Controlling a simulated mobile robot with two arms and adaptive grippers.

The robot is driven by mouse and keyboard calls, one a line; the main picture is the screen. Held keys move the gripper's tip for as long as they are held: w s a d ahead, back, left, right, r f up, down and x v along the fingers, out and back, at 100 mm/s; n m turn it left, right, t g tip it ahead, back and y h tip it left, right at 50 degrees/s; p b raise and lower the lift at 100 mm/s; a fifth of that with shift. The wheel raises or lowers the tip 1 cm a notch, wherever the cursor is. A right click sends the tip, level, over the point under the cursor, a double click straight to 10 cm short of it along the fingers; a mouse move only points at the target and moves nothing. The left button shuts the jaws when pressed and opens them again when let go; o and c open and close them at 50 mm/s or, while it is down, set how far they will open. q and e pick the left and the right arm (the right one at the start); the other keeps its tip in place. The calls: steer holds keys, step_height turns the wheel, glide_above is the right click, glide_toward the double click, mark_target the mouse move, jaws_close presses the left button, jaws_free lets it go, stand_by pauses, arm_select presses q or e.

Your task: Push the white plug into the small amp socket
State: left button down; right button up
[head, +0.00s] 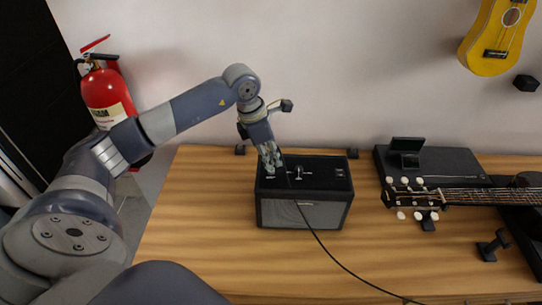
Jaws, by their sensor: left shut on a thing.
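The small black amp (304,212) with a grey front stands on the wooden table below my left gripper (272,166). My left gripper points down at the left part of the amp's top panel, with its fingers shut. The white plug is too small and too covered by the fingers to make out clearly. A thin black cable (340,262) runs from the fingertips down past the amp's front. Small light fittings (299,174) show on the amp top; the socket itself cannot be told apart. Contact between plug and socket cannot be judged. My right gripper is out of view.
A black case (450,163) and a guitar headstock with white pegs (412,197) lie right of the amp. A small black stand (492,245) is at the right. A yellow ukulele (494,38) hangs on the wall. The table left of the amp is clear.

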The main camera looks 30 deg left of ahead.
arm_select(q)
steer(key=shift+f+b, duration=0.95)
steer(key=shift+f, duration=0.15)
steer(key=shift+s+d+f, duration=0.1)
steer(key=shift+s+f, duration=0.2)
steer(key=shift+f, duration=0.1)
stand_by(0.4)
steer(key=c, duration=1.6)
jaws_free()
steer(key=shift+o, duration=0.4)
steer(key=shift+w, duration=0.15)
steer(key=shift+w, duration=0.1)
steer(key=shift+r, duration=0.2)
steer(key=v, duration=1.1)
steer(key=shift+r, duration=0.3)
